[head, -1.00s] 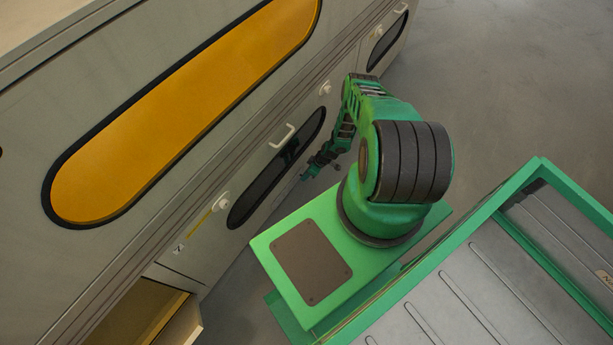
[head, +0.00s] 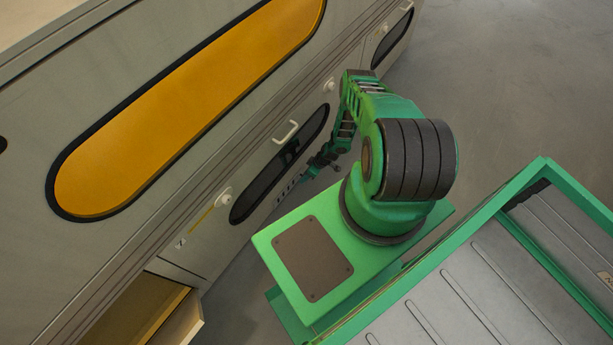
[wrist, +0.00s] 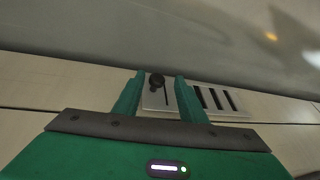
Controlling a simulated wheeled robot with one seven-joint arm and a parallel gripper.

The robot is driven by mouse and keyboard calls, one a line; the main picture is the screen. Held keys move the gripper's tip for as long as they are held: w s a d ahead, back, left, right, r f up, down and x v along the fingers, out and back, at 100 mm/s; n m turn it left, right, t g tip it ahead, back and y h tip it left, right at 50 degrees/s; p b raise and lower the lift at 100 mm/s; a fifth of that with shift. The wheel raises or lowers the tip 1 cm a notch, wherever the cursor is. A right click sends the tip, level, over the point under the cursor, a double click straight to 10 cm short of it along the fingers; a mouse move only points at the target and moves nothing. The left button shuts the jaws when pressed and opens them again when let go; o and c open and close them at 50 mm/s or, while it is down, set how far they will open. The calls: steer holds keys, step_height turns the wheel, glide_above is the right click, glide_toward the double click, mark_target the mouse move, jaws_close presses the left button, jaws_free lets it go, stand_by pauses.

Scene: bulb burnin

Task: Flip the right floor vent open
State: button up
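In the wrist view a pale vent plate (wrist: 222,103) with several dark slots lies on a light panelled surface. A round black knob (wrist: 157,80) stands at the plate's left end, beside a thin dark slit. My gripper (wrist: 160,75) is open, its two green fingers apart, with the knob showing between their tips. I cannot tell how far the knob lies beyond the tips; neither finger visibly touches it. In the head view my gripper (head: 312,172) is small, low beside the cabinet front. Whether this is the right vent is not clear.
The long grey cabinet (head: 222,185) with an orange window (head: 190,115) runs along the left. A white handle (head: 286,133) sits above a dark oval window. An open drawer (head: 183,318) juts out at lower left. Grey floor (head: 500,75) is clear at upper right.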

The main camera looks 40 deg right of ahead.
steer(key=v, duration=1)
steer(key=shift+r, duration=0.35)
steer(key=shift+s+d, duration=0.15)
steer(key=shift+s, duration=0.1)
